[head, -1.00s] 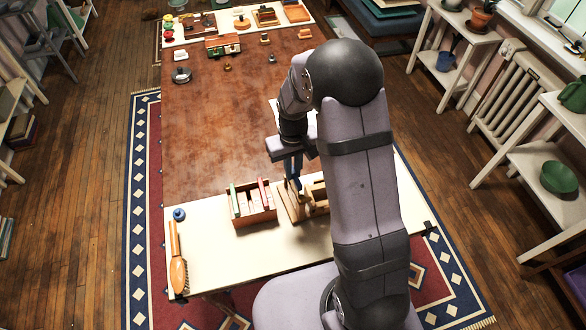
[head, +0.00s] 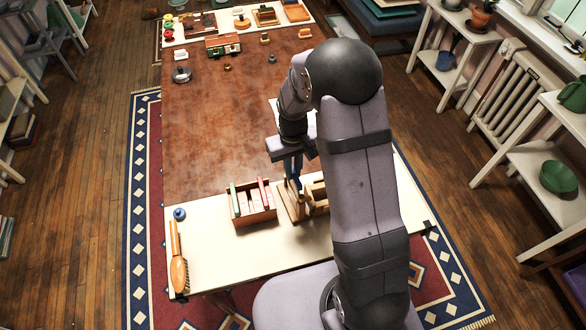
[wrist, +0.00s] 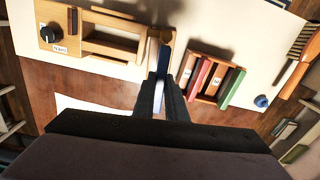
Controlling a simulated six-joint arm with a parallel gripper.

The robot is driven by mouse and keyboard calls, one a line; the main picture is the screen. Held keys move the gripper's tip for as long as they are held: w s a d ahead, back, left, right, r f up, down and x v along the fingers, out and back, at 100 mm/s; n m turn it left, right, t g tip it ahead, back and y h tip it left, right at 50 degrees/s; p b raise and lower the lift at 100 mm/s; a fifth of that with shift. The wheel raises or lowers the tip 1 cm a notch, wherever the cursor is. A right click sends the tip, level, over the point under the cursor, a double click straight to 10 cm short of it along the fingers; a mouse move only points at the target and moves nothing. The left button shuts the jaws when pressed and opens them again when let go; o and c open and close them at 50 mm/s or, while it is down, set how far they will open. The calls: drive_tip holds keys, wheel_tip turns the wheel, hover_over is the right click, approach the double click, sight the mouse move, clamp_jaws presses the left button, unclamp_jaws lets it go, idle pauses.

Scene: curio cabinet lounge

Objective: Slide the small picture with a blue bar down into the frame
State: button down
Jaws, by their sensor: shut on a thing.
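My gripper (wrist: 163,98) is shut on the small picture with a blue bar (wrist: 164,60), a thin piece seen nearly edge-on in the wrist view. In the head view my gripper (head: 293,172) points down over the wooden frame (head: 290,207). I cannot tell whether the picture's lower edge is inside the frame's slot. My arm hides part of the frame in the head view.
A wooden rack (head: 254,217) with red and green upright pieces stands just left of the frame. A brush (head: 178,258) and a small blue knob-like thing (head: 180,213) lie further left on the pale board. The brown tabletop (head: 215,130) beyond is mostly clear.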

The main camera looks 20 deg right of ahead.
drive_tip(key=shift+f+b, duration=2.35)
drive_tip(key=shift+f, duration=1.15)
drive_tip(key=c, duration=1.7)
unclamp_jaws()
wheel_tip(320, 180, up, 6)
drive_tip(key=shift+w+f+b, duration=0.1)
drive_tip(key=shift+b, duration=0.8)
drive_tip(key=shift+s+r, duration=0.2)
drive_tip(key=shift+r, duration=0.65)
drive_tip(key=shift+m, duration=0.6)
drive_tip(key=s+r, duration=0.1)
drive_tip(key=s, duration=0.5)
drive_tip(key=s+r, duration=0.1)
drive_tip(key=s, duration=1.1)
drive_tip(key=shift+s+d+r, duration=0.1)
drive_tip(key=shift+d+r, duration=0.05)
drive_tip(key=shift+r, duration=0.25)
